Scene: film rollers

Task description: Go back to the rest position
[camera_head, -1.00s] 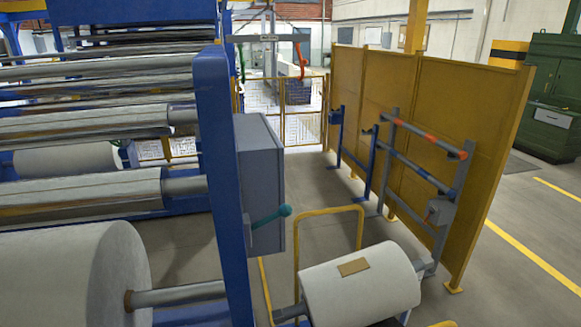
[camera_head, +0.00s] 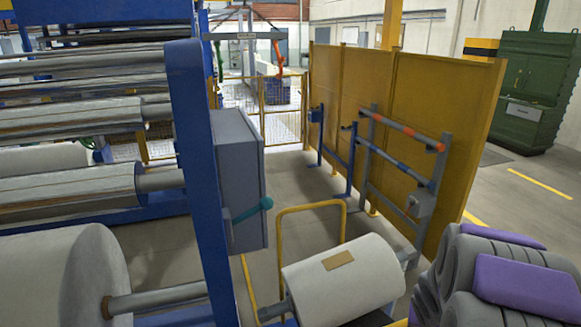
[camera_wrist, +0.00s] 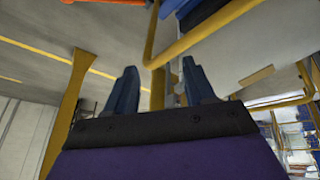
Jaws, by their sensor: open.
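My gripper (camera_wrist: 160,72) shows in the wrist view with its two dark blue fingers spread apart. Nothing is between them. In the head view, grey and purple parts of my arm fill the lower right corner, and the gripper's fingers cannot be made out there. A yellow rail (camera_wrist: 205,38) runs beyond the fingers in the wrist view, which looks tipped over.
A white film roll (camera_head: 345,282) lies ahead, by a yellow hoop rail (camera_head: 312,207). A blue-framed roller machine (camera_head: 195,170) with a grey box (camera_head: 238,165) stands left. A yellow panel wall (camera_head: 420,95) stands right, with open floor (camera_head: 535,225) beyond it.

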